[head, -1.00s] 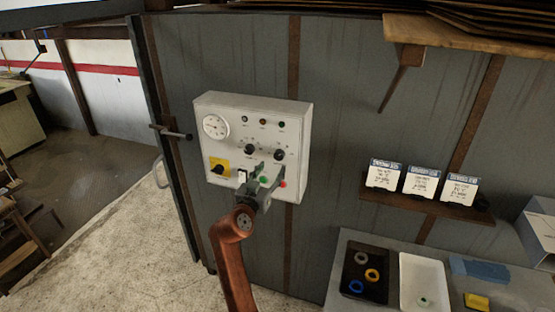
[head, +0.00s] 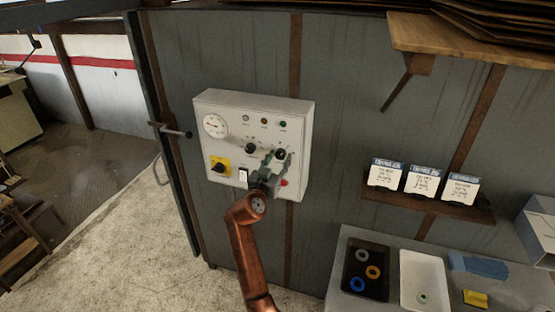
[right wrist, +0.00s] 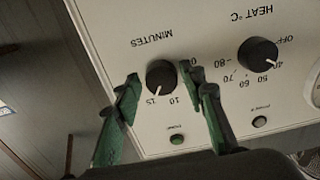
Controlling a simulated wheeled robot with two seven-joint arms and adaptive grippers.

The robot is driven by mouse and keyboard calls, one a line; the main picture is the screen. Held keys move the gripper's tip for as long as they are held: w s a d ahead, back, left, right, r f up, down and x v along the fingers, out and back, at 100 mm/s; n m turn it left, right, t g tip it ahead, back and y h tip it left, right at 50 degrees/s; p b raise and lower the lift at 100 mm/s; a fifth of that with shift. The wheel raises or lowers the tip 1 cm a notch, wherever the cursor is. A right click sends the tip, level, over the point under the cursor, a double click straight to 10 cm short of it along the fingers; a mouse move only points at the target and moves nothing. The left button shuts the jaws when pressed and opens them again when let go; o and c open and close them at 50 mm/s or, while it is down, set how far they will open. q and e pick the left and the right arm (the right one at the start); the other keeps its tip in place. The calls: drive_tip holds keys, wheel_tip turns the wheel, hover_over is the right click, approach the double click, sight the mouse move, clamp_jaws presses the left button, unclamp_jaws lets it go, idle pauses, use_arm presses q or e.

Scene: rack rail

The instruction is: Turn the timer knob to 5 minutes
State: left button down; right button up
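The timer knob is the black knob marked MINUTES (right wrist: 161,76) in the right wrist view, where the panel appears upside down. Its white pointer line points near the 15 mark. In the head view it is the right knob (head: 280,154) on the white control box (head: 230,97). My right gripper (head: 273,160) is at the box from below; in the right wrist view its green fingers (right wrist: 166,92) are open, one on each side of the knob, with gaps showing. The right finger covers part of the scale. My left gripper is not in view.
The HEAT °C knob (right wrist: 258,54) is close beside the timer knob. A dial gauge (head: 215,125), a yellow-backed switch (head: 219,166), a white rocker switch (head: 242,178) and a red button (head: 284,183) share the box. A shelf with cards (head: 423,181) is to the right.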

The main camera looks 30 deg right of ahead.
drive_tip(key=shift+w, duration=0.1)
drive_tip(key=c, duration=0.8)
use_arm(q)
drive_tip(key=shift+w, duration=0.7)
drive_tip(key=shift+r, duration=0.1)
use_arm(e)
drive_tip(key=shift+n, duration=0.3)
drive_tip(key=n+p, duration=0.1)
drive_tip(key=n, duration=0.2)
drive_tip(key=shift+r, duration=0.1)
drive_tip(key=n+p, duration=0.2)
drive_tip(key=n, duration=0.3)
drive_tip(key=shift+r, duration=0.1)
drive_tip(key=n+p, duration=0.3)
drive_tip(key=n, duration=0.2)
drive_tip(key=shift+p, duration=0.3)
drive_tip(key=n+p, duration=0.2)
drive_tip(key=n, duration=0.1)
use_arm(q)
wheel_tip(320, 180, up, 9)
drive_tip(key=shift+p, duration=0.3)
use_arm(e)
drive_tip(key=shift+n, duration=0.6)
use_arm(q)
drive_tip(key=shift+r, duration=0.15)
